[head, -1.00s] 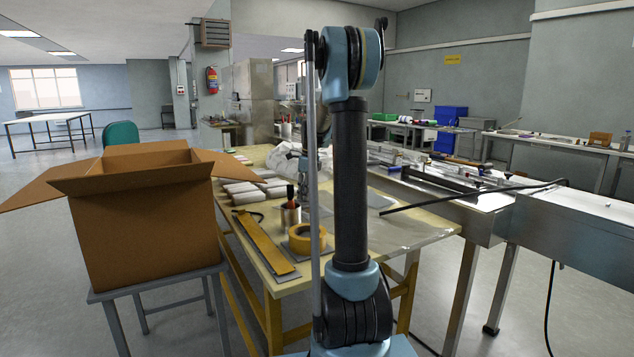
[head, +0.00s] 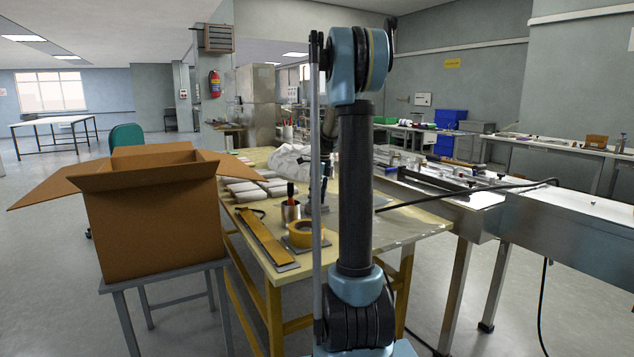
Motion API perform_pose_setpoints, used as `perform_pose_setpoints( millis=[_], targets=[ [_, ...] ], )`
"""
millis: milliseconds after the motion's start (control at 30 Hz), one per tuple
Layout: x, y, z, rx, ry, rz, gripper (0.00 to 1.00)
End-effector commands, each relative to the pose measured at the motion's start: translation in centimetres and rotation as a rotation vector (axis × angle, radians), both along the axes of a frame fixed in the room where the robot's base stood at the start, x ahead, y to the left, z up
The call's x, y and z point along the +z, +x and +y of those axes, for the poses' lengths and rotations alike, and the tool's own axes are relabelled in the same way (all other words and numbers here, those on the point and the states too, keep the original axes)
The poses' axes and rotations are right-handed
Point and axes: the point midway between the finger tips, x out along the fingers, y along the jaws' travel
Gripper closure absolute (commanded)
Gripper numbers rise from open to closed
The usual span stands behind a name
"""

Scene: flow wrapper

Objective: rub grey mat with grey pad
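A grey mat (head: 380,201) lies flat on the yellow-topped table, just right of my upright arm, which hides much of it. The end of my arm reaches down over the table behind its own column and thin rod. My gripper (head: 318,196) shows only as a small dark shape there, low over the tabletop. Its fingers are too small and covered to read. I cannot make out the grey pad for certain, in the gripper or on the table.
A tape roll (head: 304,234), a metal cup (head: 291,211) with a brush and a yellow strip (head: 262,236) lie at the table's near left. White packs (head: 240,187) lie behind them. An open carton (head: 150,225) stands left; a dark cable (head: 470,190) crosses right.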

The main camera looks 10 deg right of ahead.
Motion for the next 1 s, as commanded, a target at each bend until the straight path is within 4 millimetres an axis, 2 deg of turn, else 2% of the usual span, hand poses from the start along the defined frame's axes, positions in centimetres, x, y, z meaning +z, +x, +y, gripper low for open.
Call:
perform_pose_setpoints(
  millis=[133,233,800,1000],
  targets=[
    [0.2,-0.2,-0.3,0.000,0.000,0.000,1.00],
    [2.5,-0.3,0.0,0.003,0.000,0.000,1.00],
    [7.3,-0.2,-0.3,-0.001,0.000,0.000,1.00],
    [8.1,-0.2,-0.7,-0.006,0.000,0.001,1.00]
  ],
)
